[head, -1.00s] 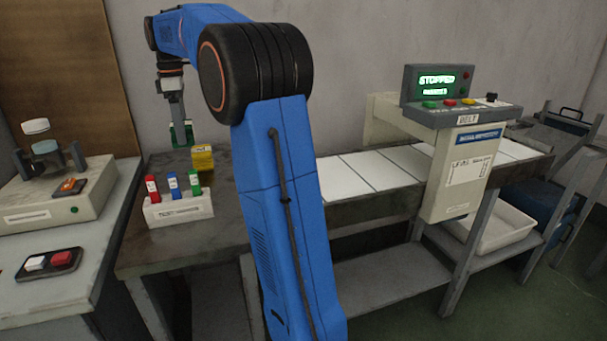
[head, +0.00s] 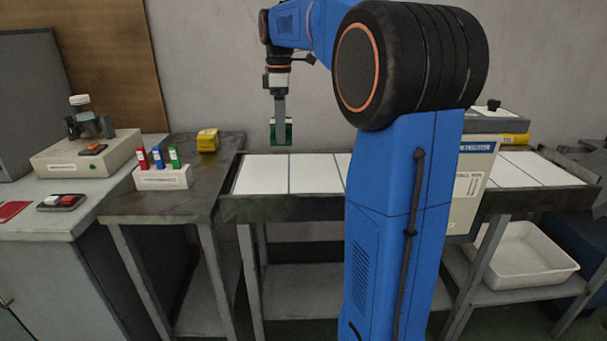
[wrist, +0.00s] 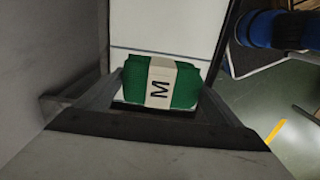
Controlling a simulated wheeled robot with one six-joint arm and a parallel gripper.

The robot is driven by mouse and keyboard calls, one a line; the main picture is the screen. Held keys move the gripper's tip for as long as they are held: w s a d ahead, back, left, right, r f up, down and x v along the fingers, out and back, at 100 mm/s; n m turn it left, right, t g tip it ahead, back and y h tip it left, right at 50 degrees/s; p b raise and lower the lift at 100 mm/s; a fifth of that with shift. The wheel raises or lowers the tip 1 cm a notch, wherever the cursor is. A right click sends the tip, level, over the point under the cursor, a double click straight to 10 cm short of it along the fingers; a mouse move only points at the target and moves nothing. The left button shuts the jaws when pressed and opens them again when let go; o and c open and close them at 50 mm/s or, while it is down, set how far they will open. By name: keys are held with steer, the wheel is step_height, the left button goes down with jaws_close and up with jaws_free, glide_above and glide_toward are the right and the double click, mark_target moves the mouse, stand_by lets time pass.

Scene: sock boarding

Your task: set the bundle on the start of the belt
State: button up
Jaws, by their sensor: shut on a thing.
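My gripper (head: 281,132) is shut on a green bundle (head: 288,131) and holds it in the air above the left part of the belt. In the wrist view the bundle (wrist: 183,87) is folded green cloth with a white band marked "M", between the two fingers. The belt (head: 262,174) has white segments and runs to the right from the dark table. White belt surface (wrist: 170,25) shows beyond the bundle in the wrist view. My arm hides the middle of the belt.
A detector housing (head: 472,185) stands over the belt, partly behind my arm. On the dark table (head: 195,203) are a yellow block (head: 208,140) and a white rack (head: 162,178) with red, blue and green pieces. A white bin (head: 530,253) sits on the shelf below right.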

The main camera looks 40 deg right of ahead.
steer(key=f, duration=0.4)
steer(key=shift+s+d+f, duration=0.2)
steer(key=shift+f, duration=2.8)
steer(key=shift+f, duration=0.15)
steer(key=o, duration=0.9)
steer(key=shift+o, duration=0.2)
step_height(320, 180, up, 12)
steer(key=shift+a+r, duration=0.1)
steer(key=shift+r, duration=0.05)
